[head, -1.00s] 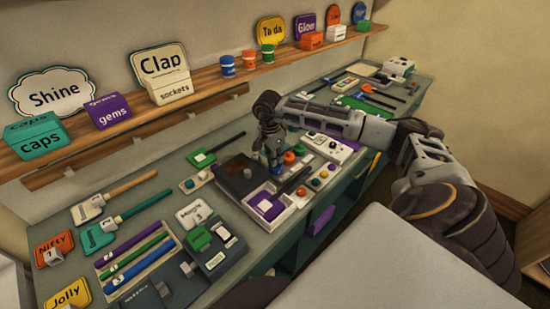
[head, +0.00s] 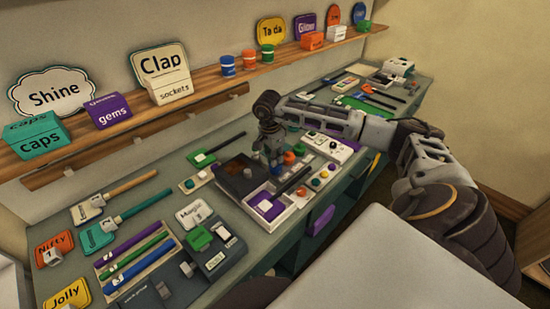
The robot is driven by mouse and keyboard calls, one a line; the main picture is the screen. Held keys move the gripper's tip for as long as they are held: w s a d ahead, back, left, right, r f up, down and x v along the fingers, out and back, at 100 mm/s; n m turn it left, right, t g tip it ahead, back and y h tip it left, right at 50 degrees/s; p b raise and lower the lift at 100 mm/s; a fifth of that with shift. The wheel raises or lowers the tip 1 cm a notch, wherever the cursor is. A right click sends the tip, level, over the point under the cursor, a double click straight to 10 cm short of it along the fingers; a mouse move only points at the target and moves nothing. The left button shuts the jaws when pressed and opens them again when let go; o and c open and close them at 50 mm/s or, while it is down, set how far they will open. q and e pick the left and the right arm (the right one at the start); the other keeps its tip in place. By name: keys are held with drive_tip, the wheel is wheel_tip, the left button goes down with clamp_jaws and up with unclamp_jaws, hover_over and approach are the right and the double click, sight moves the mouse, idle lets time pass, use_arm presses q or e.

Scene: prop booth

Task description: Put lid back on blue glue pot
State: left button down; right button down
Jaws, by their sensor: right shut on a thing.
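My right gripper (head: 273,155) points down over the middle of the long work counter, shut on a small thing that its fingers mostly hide. This seems to be the lid. A patch of blue (head: 276,165) shows right at the fingertips, which I take for the blue glue pot. At this size I cannot tell whether lid and pot touch. My left gripper is not in view.
A dark brown tray (head: 232,180) lies left of the gripper. In front is a white tray (head: 285,217) with purple pieces. A white panel with buttons (head: 318,177) is to the right. A wooden shelf (head: 205,84) with signs and boxes runs along the wall.

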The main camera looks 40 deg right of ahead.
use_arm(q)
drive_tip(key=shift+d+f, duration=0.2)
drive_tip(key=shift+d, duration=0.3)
use_arm(e)
drive_tip(key=shift+f, duration=0.15)
use_arm(q)
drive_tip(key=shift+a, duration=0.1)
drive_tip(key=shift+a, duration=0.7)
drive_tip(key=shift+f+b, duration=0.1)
drive_tip(key=shift+b, duration=0.2)
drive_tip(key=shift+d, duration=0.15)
